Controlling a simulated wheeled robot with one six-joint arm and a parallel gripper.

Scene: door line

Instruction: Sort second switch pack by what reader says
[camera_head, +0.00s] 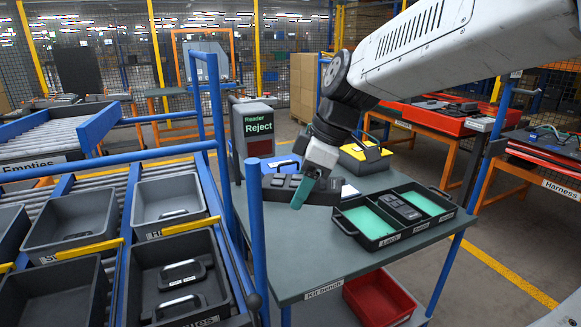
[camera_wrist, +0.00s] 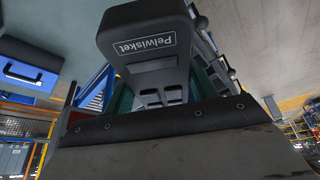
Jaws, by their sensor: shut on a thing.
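My gripper (camera_head: 307,190) is over the Kit bench (camera_head: 345,268), its teal fingers pointing down. In the wrist view it is shut on a dark grey pack labelled "Pelwisket" (camera_wrist: 145,42), with teal pads at both sides. In the head view a dark, knobbly shape (camera_head: 273,187) shows beside the fingers; I cannot tell whether it is the held pack. The reader (camera_head: 252,128) stands behind and shows "Reject" in green letters. To the right is a black three-part tray (camera_head: 381,242); its middle compartment holds dark packs (camera_head: 400,206), and its outer two show teal bottoms.
A red bin (camera_head: 380,297) sits on the shelf below the bench. A yellow-topped case (camera_head: 365,155) and a blue case (camera_head: 283,163) stand at the bench's back. Its front right is clear.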

